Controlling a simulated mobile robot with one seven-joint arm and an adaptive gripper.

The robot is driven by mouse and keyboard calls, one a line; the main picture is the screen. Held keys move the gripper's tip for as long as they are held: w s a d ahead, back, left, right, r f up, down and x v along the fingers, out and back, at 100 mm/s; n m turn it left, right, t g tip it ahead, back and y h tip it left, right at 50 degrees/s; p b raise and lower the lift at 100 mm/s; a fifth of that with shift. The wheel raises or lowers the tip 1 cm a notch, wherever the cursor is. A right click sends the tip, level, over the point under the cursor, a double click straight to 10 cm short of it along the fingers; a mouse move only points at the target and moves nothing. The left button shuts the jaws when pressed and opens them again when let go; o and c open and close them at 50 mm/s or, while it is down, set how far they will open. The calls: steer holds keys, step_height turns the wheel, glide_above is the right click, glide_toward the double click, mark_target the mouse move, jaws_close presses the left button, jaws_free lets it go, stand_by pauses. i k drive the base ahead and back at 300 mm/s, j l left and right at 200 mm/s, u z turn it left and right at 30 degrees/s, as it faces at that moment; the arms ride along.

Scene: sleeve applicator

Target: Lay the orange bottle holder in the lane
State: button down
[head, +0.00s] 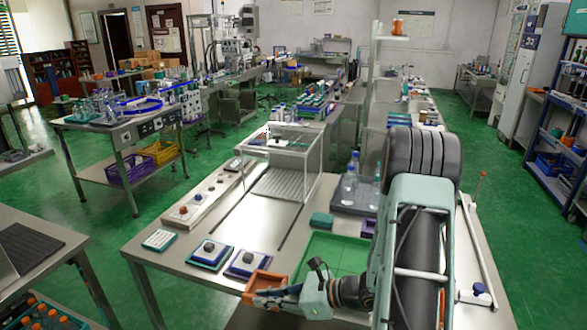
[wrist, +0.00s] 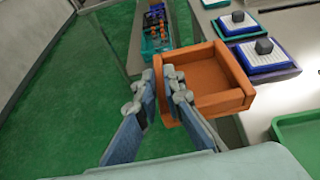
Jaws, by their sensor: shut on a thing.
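The orange bottle holder (head: 262,284) is an open square tray, held near the front edge of the steel table. In the wrist view the bottle holder (wrist: 208,78) shows its empty inside. My gripper (wrist: 163,82) is shut on its near left wall, one finger on each side. In the head view my gripper (head: 274,297) partly covers the holder's front. The lane (head: 258,217) is the bare steel strip between two dark rails, leading back to a clear-sided frame. Whether the holder touches the table cannot be told.
Two blue-and-white pads with dark knobs (head: 209,252) (head: 247,262) lie between holder and lane. A green tray (head: 335,254) is right of the holder. A clear-sided frame (head: 290,155) and bottles (head: 349,183) stand farther back. A crate of orange-capped bottles (head: 42,312) is at lower left.

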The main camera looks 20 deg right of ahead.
mark_target(462, 255)
steer(key=i+j+z, duration=0.1)
steer(key=z, duration=0.35)
steer(key=i+j+z, duration=0.2)
steer(key=z, duration=0.2)
